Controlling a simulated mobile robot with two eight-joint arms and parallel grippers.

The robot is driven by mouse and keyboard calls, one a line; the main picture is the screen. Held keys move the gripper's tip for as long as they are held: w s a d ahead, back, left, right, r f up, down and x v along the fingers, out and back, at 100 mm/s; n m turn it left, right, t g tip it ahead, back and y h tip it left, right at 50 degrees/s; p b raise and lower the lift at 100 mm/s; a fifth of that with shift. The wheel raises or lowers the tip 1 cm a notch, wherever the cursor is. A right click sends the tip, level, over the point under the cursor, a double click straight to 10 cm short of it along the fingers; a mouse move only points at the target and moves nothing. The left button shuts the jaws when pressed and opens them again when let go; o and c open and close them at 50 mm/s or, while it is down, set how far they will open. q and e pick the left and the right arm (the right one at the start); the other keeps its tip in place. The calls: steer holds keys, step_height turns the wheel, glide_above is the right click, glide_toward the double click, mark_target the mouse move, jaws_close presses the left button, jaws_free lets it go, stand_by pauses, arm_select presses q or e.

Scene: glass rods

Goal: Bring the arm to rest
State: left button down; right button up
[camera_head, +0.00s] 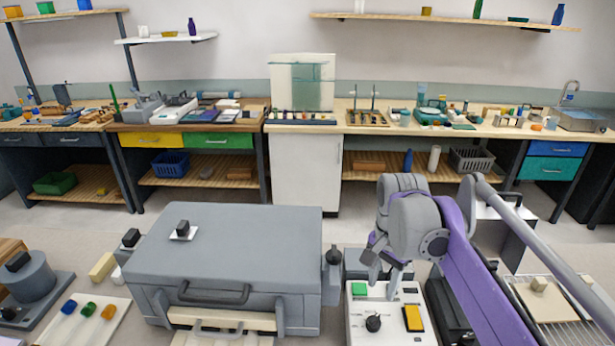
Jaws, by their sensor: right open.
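My right arm comes in from the right, with a purple link and grey joints. My right gripper (384,274) hangs low in front of the grey wrist, above the back part of a white control box (361,327). Its jaws are open, and I see nothing held between them. The gripper is small and partly covered by its own wrist, so I cannot tell whether it touches the box. My left gripper is not in view. I cannot make out any glass rods.
A large grey lidded case (250,240) stands left of the gripper. A white tray (112,325) with coloured pieces lies at lower left. A wire-topped stand (545,300) is at right. Cluttered benches line the back wall, with bare floor (75,220) before them.

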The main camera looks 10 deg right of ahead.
steer(key=s+a+f+n+t, duration=0.2)
steer(key=s+f+n, duration=0.2)
steer(key=s+f, duration=0.1)
steer(key=s+a+f+n+t, duration=0.1)
steer(key=s+a+f+n, duration=0.1)
steer(key=s+f+n, duration=0.2)
steer(key=s+a+f+n+t, duration=0.2)
steer(key=s+f+n, duration=0.1)
steer(key=s+f, duration=0.3)
steer(key=shift+s+a+f+n+t, duration=0.1)
steer(key=shift+a+f+n+t, duration=0.05)
steer(key=shift+a+n+t, duration=0.2)
